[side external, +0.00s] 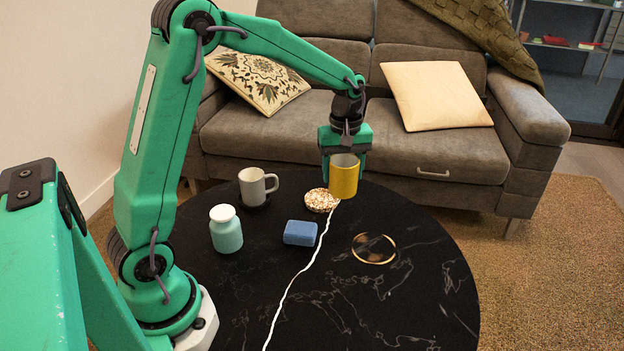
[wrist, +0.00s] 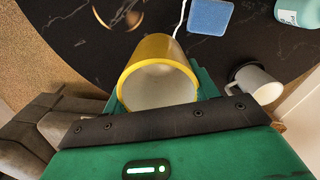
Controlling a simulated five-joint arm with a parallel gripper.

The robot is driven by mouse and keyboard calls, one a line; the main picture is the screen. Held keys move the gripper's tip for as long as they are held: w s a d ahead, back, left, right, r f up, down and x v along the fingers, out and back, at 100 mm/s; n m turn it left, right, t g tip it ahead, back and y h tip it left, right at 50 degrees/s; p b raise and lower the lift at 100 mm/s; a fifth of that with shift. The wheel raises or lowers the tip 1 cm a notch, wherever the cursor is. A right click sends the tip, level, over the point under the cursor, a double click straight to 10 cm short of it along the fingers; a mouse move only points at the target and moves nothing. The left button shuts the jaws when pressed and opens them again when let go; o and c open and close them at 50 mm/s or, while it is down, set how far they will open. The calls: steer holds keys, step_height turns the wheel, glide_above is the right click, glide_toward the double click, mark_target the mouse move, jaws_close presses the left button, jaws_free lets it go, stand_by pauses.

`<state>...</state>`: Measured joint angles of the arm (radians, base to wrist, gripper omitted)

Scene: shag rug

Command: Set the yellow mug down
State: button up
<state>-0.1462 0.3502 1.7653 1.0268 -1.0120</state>
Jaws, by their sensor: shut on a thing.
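The yellow mug (side external: 343,182) is upright near the far edge of the round table, its mouth up. It also shows in the wrist view (wrist: 150,50), where I look into its pale inside. My gripper (side external: 345,160) is shut on the mug. A speckled round coaster (side external: 316,201) lies just left of the mug in the side view. A dark coaster with a gold rim (side external: 373,262) lies nearer and to the right, empty; it also shows in the wrist view (wrist: 118,14). I cannot tell whether the mug's base touches the table.
On the black marbled table (side external: 420,290) are a white mug (side external: 252,188) on a dark saucer, a teal jar (side external: 227,236) with a white lid, and a blue block (side external: 300,233). The right side is clear.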

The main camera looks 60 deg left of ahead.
steer(key=w+a+f, duration=0.2)
steer(key=a+f, duration=0.5)
steer(key=a, duration=0.4)
steer(key=shift+a, duration=0.2)
steer(key=shift+f, duration=1.95)
steer(key=shift+f, duration=0.1)
steer(key=o, duration=1.1)
steer(key=shift+o, duration=0.2)
step_height(320, 180, up, 12)
